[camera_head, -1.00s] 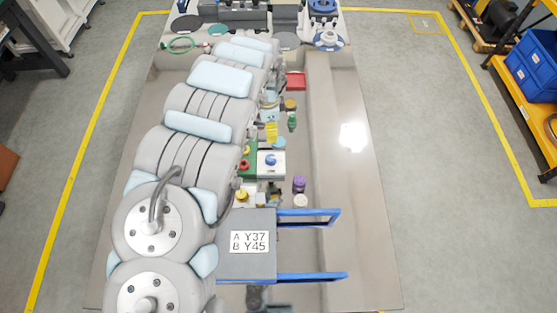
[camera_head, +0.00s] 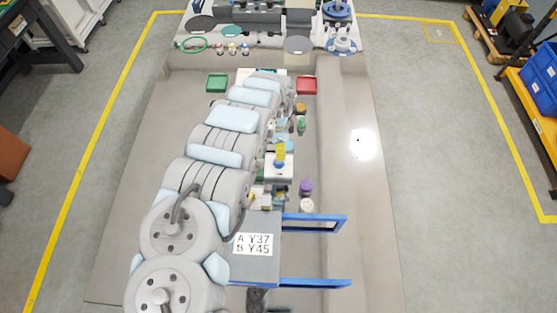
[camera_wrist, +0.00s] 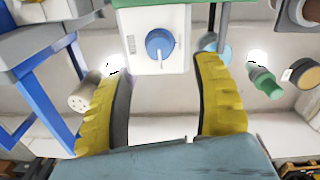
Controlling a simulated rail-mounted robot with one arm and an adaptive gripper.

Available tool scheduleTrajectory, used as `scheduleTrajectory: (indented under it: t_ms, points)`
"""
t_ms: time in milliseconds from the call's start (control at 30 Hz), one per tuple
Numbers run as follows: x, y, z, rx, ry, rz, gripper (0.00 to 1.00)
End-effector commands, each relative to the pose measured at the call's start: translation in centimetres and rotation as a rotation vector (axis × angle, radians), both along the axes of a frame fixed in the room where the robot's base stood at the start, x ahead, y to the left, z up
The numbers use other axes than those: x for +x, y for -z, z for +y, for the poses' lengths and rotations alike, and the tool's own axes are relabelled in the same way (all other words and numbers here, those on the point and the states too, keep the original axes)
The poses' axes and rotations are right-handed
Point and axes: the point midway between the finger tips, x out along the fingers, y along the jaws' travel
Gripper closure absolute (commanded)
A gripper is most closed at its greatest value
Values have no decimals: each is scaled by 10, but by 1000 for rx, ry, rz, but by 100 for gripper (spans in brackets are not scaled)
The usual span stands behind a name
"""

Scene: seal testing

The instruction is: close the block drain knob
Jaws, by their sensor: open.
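A white block (camera_wrist: 135,62) with a round blue knob (camera_wrist: 160,44) is at the top centre of the wrist view. The knob has a pale pointer line toward its lower edge. The blue knob also shows in the head view (camera_head: 279,163), right of my arm. My gripper (camera_wrist: 162,60) is open, its yellow fingers apart, with the block and knob beyond and between the tips. I see no contact with the knob. One yellow finger shows beside the block in the head view (camera_head: 281,150). No label tells whether this is the block drain knob.
Purple (camera_head: 306,187) and white (camera_head: 307,205) cylinders stand to the block's right. Red (camera_head: 307,86) and green (camera_head: 217,83) trays are farther back. The bench's right side is clear.

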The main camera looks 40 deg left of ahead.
Motion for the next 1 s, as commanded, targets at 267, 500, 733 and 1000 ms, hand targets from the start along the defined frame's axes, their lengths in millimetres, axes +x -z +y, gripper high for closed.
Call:
scheduleTrajectory:
  t_ms: [267,500,733,1000]
  points:
    - [-1,28,-1,-2,-1,0,34]
    - [0,48,-2,-1,0,-2,34]
    - [-1,69,-3,-1,-1,-2,34]
    - [-3,84,-4,-3,0,2,34]
